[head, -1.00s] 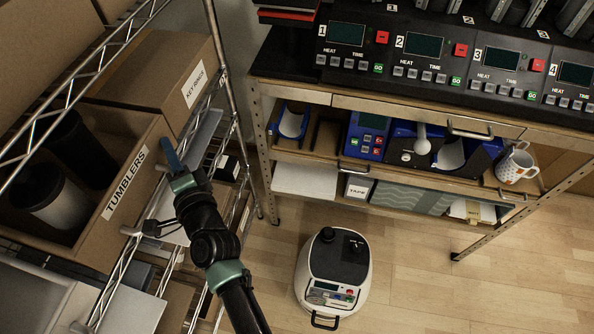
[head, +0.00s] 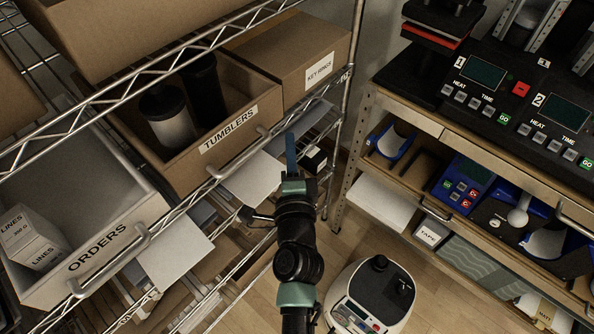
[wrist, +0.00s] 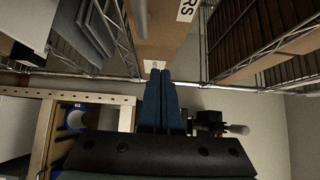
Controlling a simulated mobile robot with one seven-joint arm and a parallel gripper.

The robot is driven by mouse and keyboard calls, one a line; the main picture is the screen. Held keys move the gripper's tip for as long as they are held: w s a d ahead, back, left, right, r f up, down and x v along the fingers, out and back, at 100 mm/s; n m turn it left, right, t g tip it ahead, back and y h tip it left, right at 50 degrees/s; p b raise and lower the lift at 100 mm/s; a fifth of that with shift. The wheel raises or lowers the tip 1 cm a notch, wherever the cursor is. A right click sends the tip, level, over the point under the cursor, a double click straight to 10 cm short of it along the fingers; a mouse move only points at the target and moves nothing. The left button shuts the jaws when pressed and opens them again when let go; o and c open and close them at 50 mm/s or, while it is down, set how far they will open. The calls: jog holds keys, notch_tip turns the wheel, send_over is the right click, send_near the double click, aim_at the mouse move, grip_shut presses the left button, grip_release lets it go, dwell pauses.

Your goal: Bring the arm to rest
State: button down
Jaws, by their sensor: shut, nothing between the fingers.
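My gripper (head: 290,152) is at the end of my raised arm, in the middle of the head view. Its blue fingers are together and hold nothing. In the head view it shows in front of the wire shelving, just right of the tumblers box (head: 222,130). In the wrist view the shut fingers (wrist: 166,78) point toward a cardboard box (wrist: 160,35). I cannot tell from the frames whether the fingertips touch anything, but they look clear of it.
The wire shelf unit on the left holds an orders bin (head: 105,245) and a key rings box (head: 300,60). A bench (head: 400,105) with numbered presses stands at the right. A white and black floor machine (head: 372,300) sits below. Some wooden floor is bare.

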jog(key=s, duration=0.4)
jog(key=shift+s+d+f+b, duration=0.1)
jog(key=shift+s+d+b, duration=0.25)
jog(key=shift+b, duration=0.05)
notch_tip(320, 180, up, 26)
jog(key=w+r+n+t+y, duration=0.15)
jog(key=n+t, duration=0.25)
jog(key=n, duration=0.6)
jog(key=s+d+r+n+t+h, duration=0.2)
jog(key=s+r, duration=0.4)
jog(key=r, duration=0.5)
jog(key=s+d+r+n+t+h, duration=0.2)
jog(key=s+r, duration=0.4)
jog(key=r, duration=0.6)
jog(key=shift+n+t, duration=0.8)
jog(key=shift+n, duration=0.3)
jog(key=shift+d+r, duration=0.1)
